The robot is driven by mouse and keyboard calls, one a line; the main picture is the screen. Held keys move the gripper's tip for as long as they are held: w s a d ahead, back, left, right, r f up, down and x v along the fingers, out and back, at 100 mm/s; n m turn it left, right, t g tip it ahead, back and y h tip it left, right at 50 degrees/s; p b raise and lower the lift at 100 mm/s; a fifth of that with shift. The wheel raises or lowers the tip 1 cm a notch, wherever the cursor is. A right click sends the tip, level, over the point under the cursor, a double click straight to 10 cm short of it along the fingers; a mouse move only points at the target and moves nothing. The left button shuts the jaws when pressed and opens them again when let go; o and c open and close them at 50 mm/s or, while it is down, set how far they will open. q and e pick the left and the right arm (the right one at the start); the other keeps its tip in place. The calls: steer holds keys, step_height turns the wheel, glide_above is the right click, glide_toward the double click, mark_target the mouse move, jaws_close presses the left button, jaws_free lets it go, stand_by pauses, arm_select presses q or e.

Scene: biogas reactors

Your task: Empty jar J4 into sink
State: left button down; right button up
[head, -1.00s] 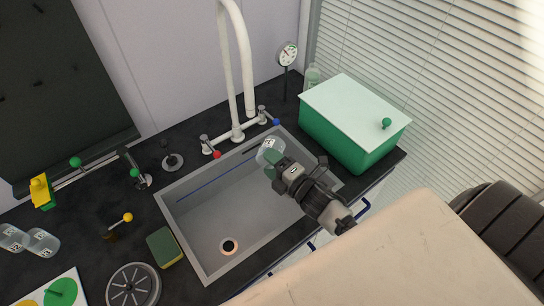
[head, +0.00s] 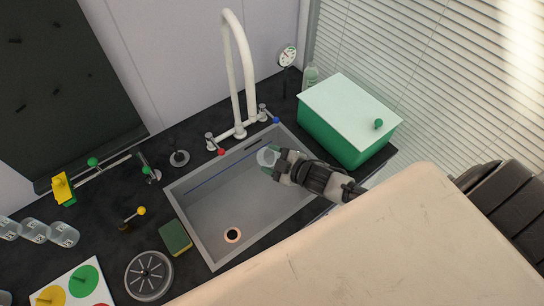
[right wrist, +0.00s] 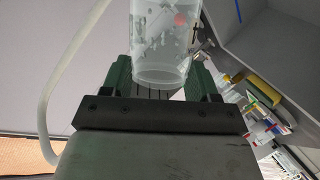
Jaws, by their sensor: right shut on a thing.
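My right gripper (head: 274,165) is shut on a clear, translucent jar (head: 267,157). It holds the jar above the right part of the grey sink (head: 207,215). The jar looks tilted, and its round end shows in the head view. In the right wrist view, the jar (right wrist: 160,45) sits between the two green fingers of the gripper (right wrist: 160,82). Whitish patches show on its wall; I cannot tell how much it holds or read its label. The sink's drain (head: 232,235) is uncovered. My left gripper is not in view.
A white faucet (head: 240,75) with red and blue taps stands behind the sink. A green box with a pale lid (head: 350,105) is at the right. A sponge (head: 175,238), a round grey disc (head: 149,275) and several jars (head: 35,231) are at the left.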

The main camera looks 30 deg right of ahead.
steer(key=m+g, duration=0.1)
steer(key=m+y, duration=0.1)
steer(key=m, duration=0.1)
steer(key=shift+w+d+r+g, duration=0.15)
steer(key=shift+d+r+g, duration=0.05)
steer(key=shift+r+g, duration=0.2)
steer(key=shift+a+m+g+y+b, duration=0.2)
steer(key=shift+m+g+y+b, duration=0.15)
steer(key=shift+m+y, duration=0.6)
steer(key=shift+r+m+h, duration=0.1)
steer(key=shift+m+h, duration=0.15)
